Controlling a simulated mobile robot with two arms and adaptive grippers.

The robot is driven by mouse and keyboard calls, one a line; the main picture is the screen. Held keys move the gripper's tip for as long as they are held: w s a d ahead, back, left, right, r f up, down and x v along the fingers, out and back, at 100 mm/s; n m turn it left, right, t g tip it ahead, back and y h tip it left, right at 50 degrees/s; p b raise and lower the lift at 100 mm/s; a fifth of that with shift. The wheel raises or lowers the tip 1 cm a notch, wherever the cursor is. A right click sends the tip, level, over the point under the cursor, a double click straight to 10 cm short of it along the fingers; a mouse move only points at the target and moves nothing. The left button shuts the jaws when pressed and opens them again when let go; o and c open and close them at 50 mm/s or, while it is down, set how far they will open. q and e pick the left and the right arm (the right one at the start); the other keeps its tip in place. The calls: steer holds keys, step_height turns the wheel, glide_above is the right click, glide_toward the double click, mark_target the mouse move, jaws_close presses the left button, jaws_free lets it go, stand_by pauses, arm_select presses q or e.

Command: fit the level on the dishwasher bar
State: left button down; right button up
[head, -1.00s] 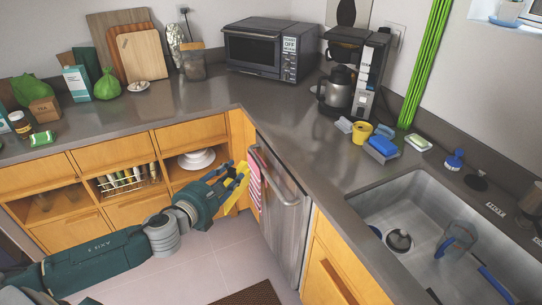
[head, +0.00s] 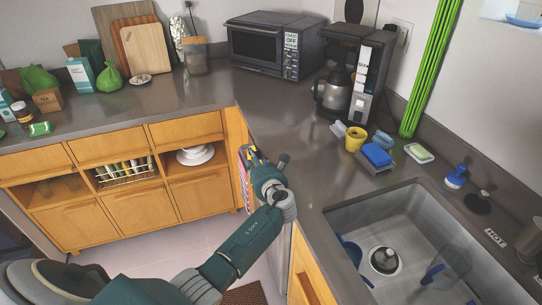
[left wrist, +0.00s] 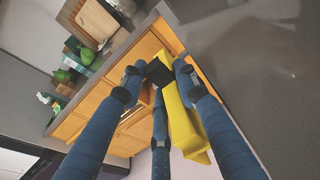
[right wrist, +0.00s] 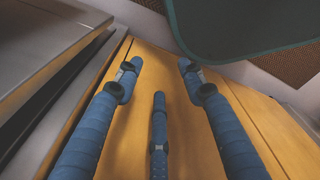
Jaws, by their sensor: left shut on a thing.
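The yellow level (left wrist: 186,125) is gripped between the blue fingers of my left gripper (left wrist: 158,78) in the left wrist view, with a black part near its far end. In the head view my left gripper (head: 266,172) is near the counter's front edge at the inner corner, and only a bit of yellow shows. The dishwasher (head: 285,245) is mostly hidden behind my arm; its bar is not clearly visible, so I cannot tell whether the level touches it. My right gripper (right wrist: 158,80) is open and empty in front of a wooden panel, outside the head view.
A striped towel (head: 244,184) hangs beside my left gripper. The counter (head: 285,130) is clear near the corner. A grey metal panel (right wrist: 45,60) borders the right wrist view.

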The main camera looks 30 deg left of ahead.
arm_select(q)
steer(key=shift+s+a+r, duration=0.2)
steer(key=shift+s+a, duration=0.2)
steer(key=shift+a, duration=0.05)
steer(key=shift+d, duration=0.1)
steer(key=shift+d+p, duration=0.1)
steer(key=shift+p, duration=0.25)
steer(key=shift+f+b, duration=0.4)
steer(key=shift+f, duration=0.3)
steer(key=shift+f+b, duration=0.3)
steer(key=shift+f, duration=0.05)
steer(key=shift+f+b, duration=0.55)
steer(key=shift+f, duration=0.3)
steer(key=shift+f+b, duration=0.3)
steer(key=shift+f, duration=0.25)
arm_select(e)
steer(key=shift+s+a+f, duration=1.15)
steer(key=shift+s+a, duration=0.05)
steer(key=shift+s, duration=0.15)
